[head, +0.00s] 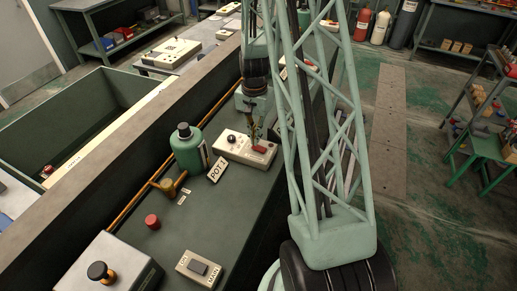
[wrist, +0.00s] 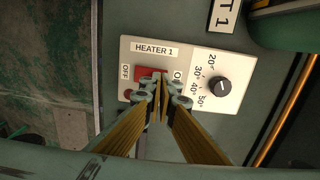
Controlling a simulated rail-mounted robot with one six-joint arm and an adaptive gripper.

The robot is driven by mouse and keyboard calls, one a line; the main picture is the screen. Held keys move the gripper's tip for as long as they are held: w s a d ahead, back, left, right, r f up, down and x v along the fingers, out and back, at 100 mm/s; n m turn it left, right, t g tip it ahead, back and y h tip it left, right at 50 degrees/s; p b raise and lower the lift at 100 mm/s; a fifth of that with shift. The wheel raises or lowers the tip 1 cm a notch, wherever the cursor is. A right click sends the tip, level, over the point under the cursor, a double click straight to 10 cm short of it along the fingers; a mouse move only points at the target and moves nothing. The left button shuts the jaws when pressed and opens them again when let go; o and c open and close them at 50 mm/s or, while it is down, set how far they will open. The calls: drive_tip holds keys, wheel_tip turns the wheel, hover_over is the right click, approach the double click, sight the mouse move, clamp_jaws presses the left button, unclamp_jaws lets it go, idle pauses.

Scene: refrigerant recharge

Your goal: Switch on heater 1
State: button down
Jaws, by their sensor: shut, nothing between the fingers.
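The heater 1 panel (head: 227,150) is a cream box on the dark green bench; in the wrist view (wrist: 190,58) it reads "HEATER 1". Its red rocker switch (wrist: 147,73) lies between the OFF and ON marks and is partly hidden by the fingers. A black dial (wrist: 219,87) with temperature marks sits on its right, and a small dark red lamp (wrist: 128,93) near OFF. My gripper (wrist: 162,80) is shut and empty, its tips over the ON end of the switch. In the head view my gripper (head: 254,138) points down at the panel. I cannot tell whether it touches the switch.
A brass valve (head: 170,186), a red knob (head: 152,221) and a grey switch box (head: 199,269) are nearer. An orange pipe (head: 135,213) runs along the bench wall.

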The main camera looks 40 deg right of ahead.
drive_tip(key=shift+f+b, duration=0.8)
drive_tip(key=shift+f, duration=0.35)
idle(1.6)
drive_tip(key=shift+r, duration=0.1)
drive_tip(key=shift+r+p, duration=1.5)
drive_tip(key=shift+r, duration=1.9)
